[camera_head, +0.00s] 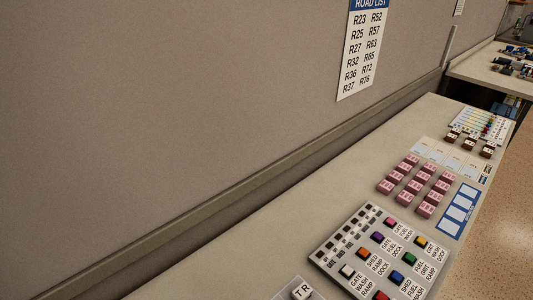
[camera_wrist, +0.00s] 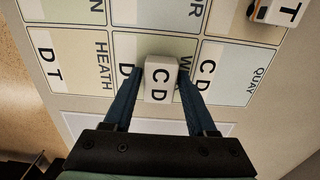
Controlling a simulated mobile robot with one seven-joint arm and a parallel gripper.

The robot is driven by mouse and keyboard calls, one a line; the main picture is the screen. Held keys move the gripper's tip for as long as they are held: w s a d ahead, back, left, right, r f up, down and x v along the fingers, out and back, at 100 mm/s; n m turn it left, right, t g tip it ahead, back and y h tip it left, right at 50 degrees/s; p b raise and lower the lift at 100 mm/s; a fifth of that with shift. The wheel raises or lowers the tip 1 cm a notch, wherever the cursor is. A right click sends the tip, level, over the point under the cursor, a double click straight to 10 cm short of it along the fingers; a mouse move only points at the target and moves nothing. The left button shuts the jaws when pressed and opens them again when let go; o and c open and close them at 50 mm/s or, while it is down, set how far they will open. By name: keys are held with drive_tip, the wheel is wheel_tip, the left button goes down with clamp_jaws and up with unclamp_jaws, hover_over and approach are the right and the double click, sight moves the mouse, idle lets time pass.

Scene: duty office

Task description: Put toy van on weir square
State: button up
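My gripper is not seen in the head view.
The square marked HEATH (camera_wrist: 75,58) is on the left and the one marked QUAY (camera_wrist: 228,68) on the right. In the head view the long counter (camera_head: 240,262) carries pink blocks (camera_head: 414,184) and a board of coloured blocks (camera_head: 350,252). A partition wall (camera_head: 170,110) runs behind it.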

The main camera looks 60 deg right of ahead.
drive_tip(key=shift+o, duration=1)
